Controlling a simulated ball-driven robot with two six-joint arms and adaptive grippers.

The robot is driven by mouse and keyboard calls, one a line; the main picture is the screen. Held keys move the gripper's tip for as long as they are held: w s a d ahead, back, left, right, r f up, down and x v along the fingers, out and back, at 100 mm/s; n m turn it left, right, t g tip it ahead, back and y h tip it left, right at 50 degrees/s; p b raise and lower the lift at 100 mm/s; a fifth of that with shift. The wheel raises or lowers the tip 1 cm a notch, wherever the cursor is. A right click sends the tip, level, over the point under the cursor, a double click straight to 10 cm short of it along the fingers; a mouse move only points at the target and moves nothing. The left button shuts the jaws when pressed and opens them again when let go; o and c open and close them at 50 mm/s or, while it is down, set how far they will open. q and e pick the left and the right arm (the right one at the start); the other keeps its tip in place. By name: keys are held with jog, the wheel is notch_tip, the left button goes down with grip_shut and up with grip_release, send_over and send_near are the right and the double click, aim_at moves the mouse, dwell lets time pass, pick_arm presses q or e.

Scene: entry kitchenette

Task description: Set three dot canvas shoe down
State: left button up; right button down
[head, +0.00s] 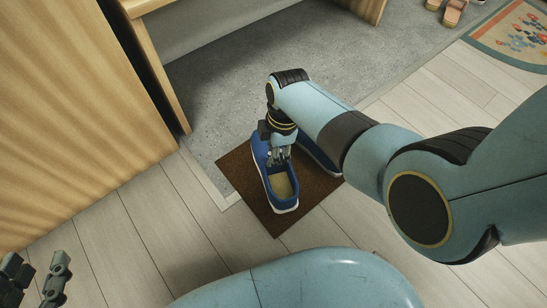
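A blue canvas shoe (286,204) with a white sole and tan insole is on or just above the brown mat (245,194), its opening facing up. I see no dots on it. My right gripper (279,158) is at the shoe's opening, its fingers against or inside the upper. Whether they grip it is unclear. A second blue shoe (322,158) is beside it to the right, mostly hidden by my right arm. My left gripper (39,266) is at the lower left corner, fingers apart and empty, far from the shoes.
A wooden panel (75,110) and a bench leg (160,75) stand at the left. A grey floor area (230,100) lies behind the mat. Sandals (452,12) and a patterned rug (515,38) are at the upper right. Plank floor (130,240) left of the mat is clear.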

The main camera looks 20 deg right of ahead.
aim_at(281, 184)
notch_tip(281, 184, down, 2)
jog(key=shift+f+b, duration=0.1)
jog(key=shift+b, duration=1)
pick_arm(q)
jog(key=w+r+m+t+h, duration=0.1)
jog(key=r+t, duration=0.3)
jog(key=r, duration=0.4)
jog(key=w+d+r+m+t+h+b, duration=0.1)
jog(key=w+r+t+h, duration=0.1)
jog(key=r, duration=0.6)
jog(key=w+d+r+m+t+h, duration=0.1)
jog(key=w+r+t+h, duration=0.1)
jog(key=w+r+t, duration=0.3)
notch_tip(281, 184, up, 4)
jog(key=shift+d+f+m+t+b, duration=0.15)
jog(key=shift+d+m+t+b, duration=0.15)
jog(key=shift+m+b, duration=0.1)
pick_arm(e)
jog(key=shift+f, duration=0.65)
jog(key=shift+f, duration=0.1)
jog(key=c, duration=1.6)
grip_release()
jog(key=o, duration=0.4)
